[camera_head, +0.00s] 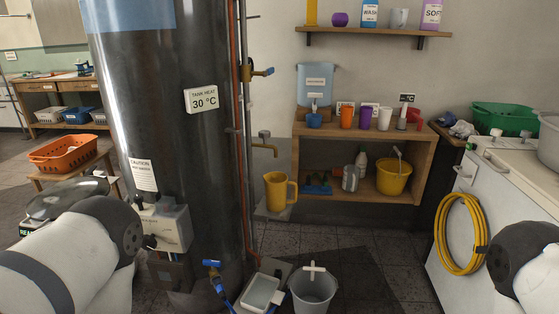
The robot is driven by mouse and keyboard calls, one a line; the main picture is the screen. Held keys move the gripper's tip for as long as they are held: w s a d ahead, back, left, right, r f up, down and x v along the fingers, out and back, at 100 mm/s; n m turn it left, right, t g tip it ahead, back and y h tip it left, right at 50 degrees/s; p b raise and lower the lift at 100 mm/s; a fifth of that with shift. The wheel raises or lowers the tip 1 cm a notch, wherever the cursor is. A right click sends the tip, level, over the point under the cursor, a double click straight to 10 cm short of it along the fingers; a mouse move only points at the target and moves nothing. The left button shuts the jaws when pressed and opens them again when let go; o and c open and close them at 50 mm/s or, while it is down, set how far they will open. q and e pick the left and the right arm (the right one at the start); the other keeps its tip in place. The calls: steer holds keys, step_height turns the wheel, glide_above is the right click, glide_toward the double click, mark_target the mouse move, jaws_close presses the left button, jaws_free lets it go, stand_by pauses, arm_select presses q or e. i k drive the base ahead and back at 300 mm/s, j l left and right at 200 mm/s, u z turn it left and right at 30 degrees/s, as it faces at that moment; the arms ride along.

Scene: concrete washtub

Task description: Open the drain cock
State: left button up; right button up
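A small cock with a blue handle (211,263) sits low at the foot of the dark tank (165,90), with a blue hose (222,290) below it. It looks like the drain cock; whether it is open or shut is too small to tell. A brass tap (265,144) sticks out from the pipes right of the tank, higher up. My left arm comes in at the lower left and my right arm at the lower right edge. Neither gripper's fingers show, and neither arm visibly touches the cock.
A grey bucket (313,292) and a pale tray (261,292) stand right of the cock. A control box (166,228) is on the tank's front. A yellow jug (277,191) stands below the tap. A white machine with a yellow hose (459,234) is at the right.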

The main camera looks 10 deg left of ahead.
mark_target(213, 264)
steer(key=i+u, duration=0.35)
steer(key=i, duration=0.35)
steer(key=i+l+u, duration=0.1)
steer(key=i+u, duration=0.2)
steer(key=i, duration=0.4)
